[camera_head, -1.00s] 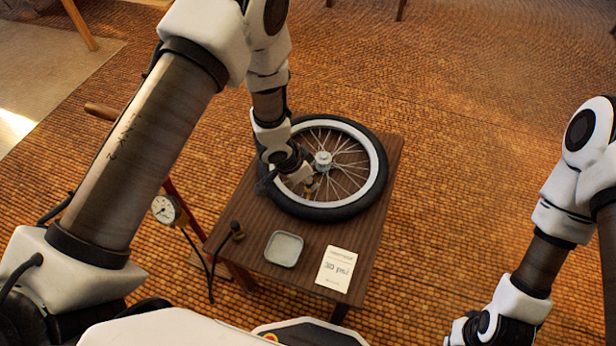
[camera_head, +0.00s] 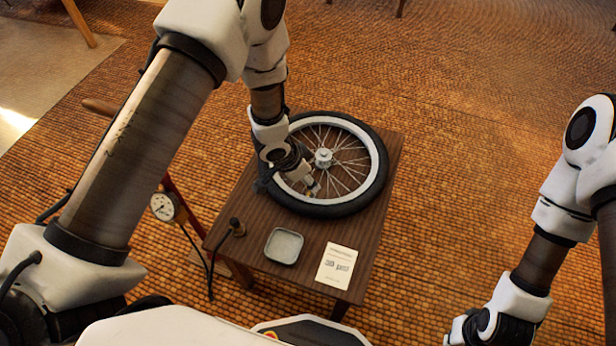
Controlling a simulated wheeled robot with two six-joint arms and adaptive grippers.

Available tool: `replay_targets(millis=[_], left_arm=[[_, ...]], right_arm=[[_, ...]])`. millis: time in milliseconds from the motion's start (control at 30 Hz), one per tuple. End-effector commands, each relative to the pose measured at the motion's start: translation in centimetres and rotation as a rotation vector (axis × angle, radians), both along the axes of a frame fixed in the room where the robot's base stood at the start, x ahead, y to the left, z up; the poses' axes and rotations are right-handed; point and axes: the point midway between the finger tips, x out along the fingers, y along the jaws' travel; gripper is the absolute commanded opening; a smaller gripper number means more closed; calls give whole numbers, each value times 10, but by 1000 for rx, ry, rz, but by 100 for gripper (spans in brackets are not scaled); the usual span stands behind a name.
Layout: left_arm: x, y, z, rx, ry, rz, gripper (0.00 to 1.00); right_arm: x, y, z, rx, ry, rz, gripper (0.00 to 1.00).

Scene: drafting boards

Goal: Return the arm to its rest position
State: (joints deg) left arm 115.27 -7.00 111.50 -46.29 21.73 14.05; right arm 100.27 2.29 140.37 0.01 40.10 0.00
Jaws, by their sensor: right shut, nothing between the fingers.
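My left arm comes in from the left and reaches down over the wheel (camera_head: 375,184), which lies flat with its black tyre and white rim. My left gripper (camera_head: 312,188) is at the near left part of the wheel, over the spokes and rim. A small brass-coloured bit shows at its fingertips; I cannot tell if it is held. My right arm hangs at the right edge, clear of the table. My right gripper (camera_head: 465,332) is at the bottom edge, partly cut off, shut and empty.
A pump with a round gauge (camera_head: 164,207) stands left of the table. The floor right of the table is clear.

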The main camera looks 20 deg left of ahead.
Motion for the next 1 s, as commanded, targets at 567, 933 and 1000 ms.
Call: replay_targets(millis=[567, 933, 1000], left_arm=[[-31, 28, 102, -1, -3, 1, 53], [-56, 29, 66, -4, 85, 6, 53], [-89, 31, 34, -10, 182, 28, 53]], right_arm=[[0, 0, 0, 0, 0, 0, 0], [0, 0, 0, 0, 0, 0, 0], [0, 0, 0, 0, 0, 0, 0]])
